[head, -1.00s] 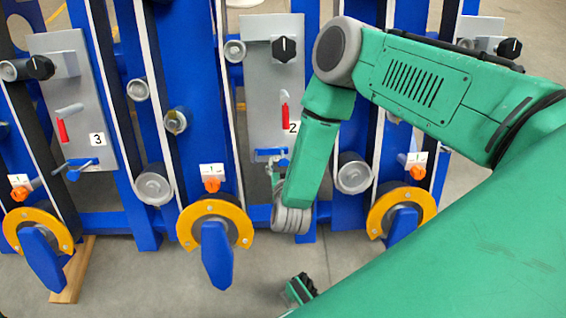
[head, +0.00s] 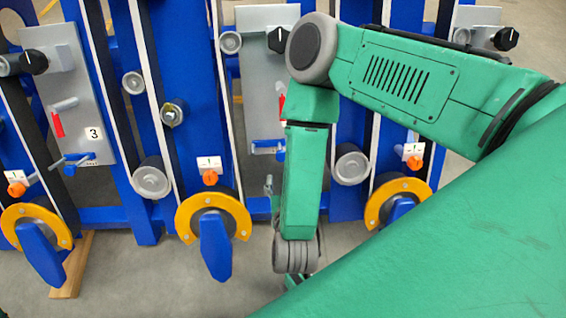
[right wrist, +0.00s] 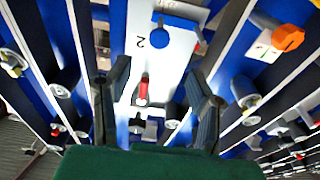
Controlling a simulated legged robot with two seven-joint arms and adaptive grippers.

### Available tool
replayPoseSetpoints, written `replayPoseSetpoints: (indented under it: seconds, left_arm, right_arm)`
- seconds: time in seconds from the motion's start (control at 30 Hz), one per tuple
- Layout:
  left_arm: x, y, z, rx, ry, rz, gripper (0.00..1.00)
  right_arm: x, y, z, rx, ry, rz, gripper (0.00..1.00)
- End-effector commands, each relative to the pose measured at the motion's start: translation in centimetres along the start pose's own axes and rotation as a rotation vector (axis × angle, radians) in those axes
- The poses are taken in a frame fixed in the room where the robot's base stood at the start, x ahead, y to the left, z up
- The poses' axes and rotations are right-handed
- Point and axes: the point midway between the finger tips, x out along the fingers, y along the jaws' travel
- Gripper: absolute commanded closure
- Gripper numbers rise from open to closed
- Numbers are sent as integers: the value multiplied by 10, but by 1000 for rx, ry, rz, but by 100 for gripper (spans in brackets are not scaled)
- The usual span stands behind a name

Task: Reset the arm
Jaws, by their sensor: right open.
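My right arm (head: 400,85), green with grey joints, reaches in from the right in the head view. Its forearm hangs down in front of the grey plate (head: 258,90) marked 2. The right gripper (right wrist: 158,68) shows in the right wrist view with its two dark fingers apart and nothing between them. Beyond the fingers is the plate (right wrist: 150,50), upside down, with a blue handle (right wrist: 178,29) and a red lever (right wrist: 143,90). The left gripper is not in view.
The blue chassis frame (head: 185,80) stands close in front. Blue paddles on yellow arcs (head: 215,248), orange knobs (head: 210,177) and grey rollers (head: 151,180) stick out from it. A plate marked 3 (head: 70,95) is at the left. The floor in front is bare at lower left.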

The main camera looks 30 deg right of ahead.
Motion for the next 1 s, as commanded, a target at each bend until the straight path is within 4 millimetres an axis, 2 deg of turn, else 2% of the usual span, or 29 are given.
replayPoseSetpoints:
  seconds: [0.53, 0.67, 0.77, 0.87, 1.0]
  left_arm:
    - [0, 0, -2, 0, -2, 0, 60]
    - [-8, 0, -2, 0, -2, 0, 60]
    - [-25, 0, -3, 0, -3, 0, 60]
    - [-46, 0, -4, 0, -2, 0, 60]
    - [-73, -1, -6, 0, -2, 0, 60]
  right_arm:
    - [-1, 0, 0, 0, -1, -2, 52]
    - [-3, -1, -3, -10, -54, -50, 52]
    - [-9, 0, -5, -44, -179, -145, 52]
    - [-26, 11, -5, -112, -368, -249, 52]
    - [-63, 50, -8, -240, -663, -328, 52]
